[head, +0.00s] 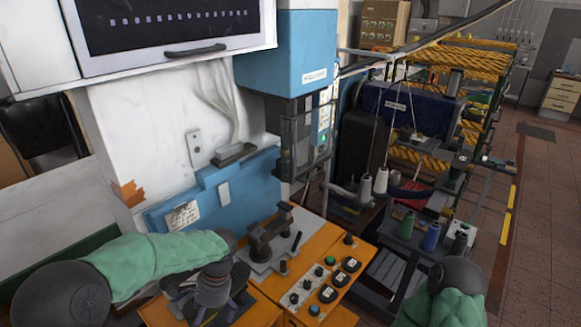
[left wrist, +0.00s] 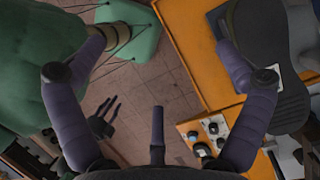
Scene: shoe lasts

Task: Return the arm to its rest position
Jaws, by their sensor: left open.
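My left arm, in a green sleeve, comes in from the left in the head view. My left gripper (head: 212,297) is over the near left part of the orange bench (head: 262,312). In the left wrist view, the purple fingers of this gripper (left wrist: 160,48) are spread wide, with nothing between them. My right arm (head: 445,305) shows only as a dark joint and green sleeve at the lower right of the head view.
A dark clamp-like fixture (head: 268,240) stands on the bench, beside a panel of knobs and buttons (head: 318,283). A dark sole-shaped object (left wrist: 262,50) is beside the right finger in the wrist view. Thread cones (head: 431,236) stand on a rack. Tiled floor (head: 548,215) is open at right.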

